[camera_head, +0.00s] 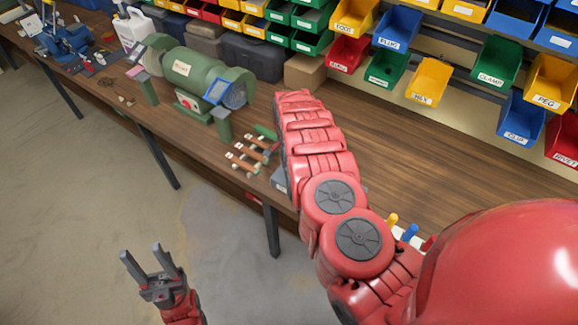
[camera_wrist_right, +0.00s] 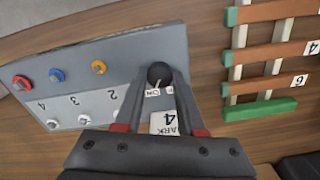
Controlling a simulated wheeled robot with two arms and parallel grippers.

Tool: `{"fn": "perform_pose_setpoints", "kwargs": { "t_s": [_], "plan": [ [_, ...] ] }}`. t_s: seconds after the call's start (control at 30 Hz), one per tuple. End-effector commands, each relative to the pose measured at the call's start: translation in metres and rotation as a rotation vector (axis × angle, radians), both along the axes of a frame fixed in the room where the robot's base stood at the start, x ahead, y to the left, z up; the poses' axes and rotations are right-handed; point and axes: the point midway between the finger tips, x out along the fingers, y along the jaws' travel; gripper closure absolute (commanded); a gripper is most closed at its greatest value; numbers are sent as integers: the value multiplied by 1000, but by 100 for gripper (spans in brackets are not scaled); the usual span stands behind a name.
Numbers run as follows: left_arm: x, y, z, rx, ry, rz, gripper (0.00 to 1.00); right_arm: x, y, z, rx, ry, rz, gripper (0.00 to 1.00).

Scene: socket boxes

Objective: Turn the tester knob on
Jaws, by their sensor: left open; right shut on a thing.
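The tester (camera_wrist_right: 150,50) is a grey panel with a red, a blue and a yellow round terminal, numbered positions below them, and a black knob (camera_wrist_right: 159,73) at its right end. White ON lettering sits by the knob, partly hidden. My right gripper (camera_wrist_right: 161,78) has its two dark fingers on either side of the knob and is shut on it. In the head view my right arm covers the knob and most of the tester. My left gripper (camera_head: 140,254) is open and empty, low over the floor in front of the table.
A rack with wooden rungs (camera_wrist_right: 270,57) lies beside the tester; it also shows in the head view (camera_head: 251,154). A green motor-like machine (camera_head: 195,72) stands farther left. Labelled coloured bins (camera_head: 430,80) hang at the back.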

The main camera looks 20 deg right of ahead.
Motion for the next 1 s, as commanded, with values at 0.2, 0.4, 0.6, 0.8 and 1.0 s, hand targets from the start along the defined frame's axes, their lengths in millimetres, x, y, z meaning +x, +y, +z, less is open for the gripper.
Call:
{"fn": "perform_pose_setpoints", "kwargs": {
  "t_s": [0.2,0.4,0.6,0.8,1.0],
  "plan": [
    [0,0,0,0,0,0,50,0,0,0,1,0,-1,100],
    [0,0,0,0,0,0,50,0,0,0,1,0,0,31],
    [0,0,0,0,0,0,50,0,0,0,0,0,0,31],
    [0,0,-2,0,0,0,50,1,0,6,1,-2,-1,31],
    [0,0,-9,0,0,0,50,1,2,30,4,-3,0,31]
  ]
}}
